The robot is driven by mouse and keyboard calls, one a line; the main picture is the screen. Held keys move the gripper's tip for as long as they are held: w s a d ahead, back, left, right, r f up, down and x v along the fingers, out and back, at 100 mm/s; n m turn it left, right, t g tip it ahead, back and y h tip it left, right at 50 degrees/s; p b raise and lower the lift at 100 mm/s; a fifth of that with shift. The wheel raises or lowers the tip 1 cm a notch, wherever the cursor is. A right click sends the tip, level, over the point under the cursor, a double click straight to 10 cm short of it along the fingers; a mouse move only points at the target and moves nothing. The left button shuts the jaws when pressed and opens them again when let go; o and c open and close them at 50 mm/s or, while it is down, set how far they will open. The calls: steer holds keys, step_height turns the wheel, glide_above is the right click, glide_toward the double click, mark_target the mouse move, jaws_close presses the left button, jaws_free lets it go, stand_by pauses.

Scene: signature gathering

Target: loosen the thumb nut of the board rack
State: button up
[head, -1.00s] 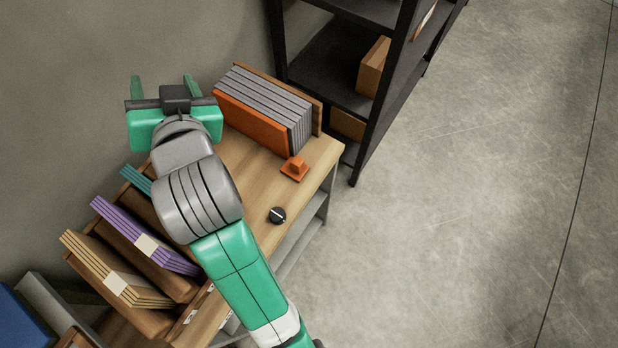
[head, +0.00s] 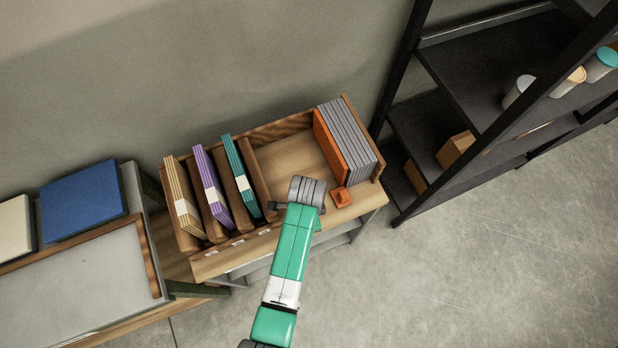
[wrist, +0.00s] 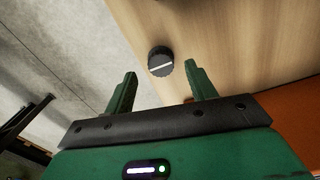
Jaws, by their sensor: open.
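The thumb nut (wrist: 161,62) is a round black knob with a white line across its face, on pale wood in the wrist view. My gripper (wrist: 160,73) is open and empty. Its two green fingers point toward the nut, with the nut appearing between and just beyond the fingertips; I see no contact. In the head view my arm hides most of the gripper, and I cannot make out the nut. The board rack (head: 290,160) is a wooden bench top holding grey boards (head: 348,140), an orange panel (head: 330,145) and an orange block (head: 341,197).
Slanted wooden slots left of the bare wood hold tan (head: 183,195), purple (head: 210,185) and teal (head: 240,175) bundles. A dark shelf unit (head: 470,85) stands at the right. A table with a blue item (head: 83,203) is at the left. The floor in front is open.

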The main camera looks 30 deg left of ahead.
steer(key=shift+f, duration=1.3)
steer(key=c, duration=1)
steer(key=shift+w, duration=0.1)
steer(key=shift+n, duration=0.3)
steer(key=n+p, duration=0.1)
steer(key=n, duration=0.2)
steer(key=shift+r+p, duration=0.15)
steer(key=shift+p, duration=0.15)
steer(key=n+p, duration=0.1)
steer(key=n, duration=0.4)
steer(key=n+p, duration=0.1)
steer(key=n, duration=0.3)
steer(key=shift+n, duration=0.3)
steer(key=n, duration=0.4)
steer(key=shift+n+p, duration=0.3)
steer(key=shift+p, duration=0.1)
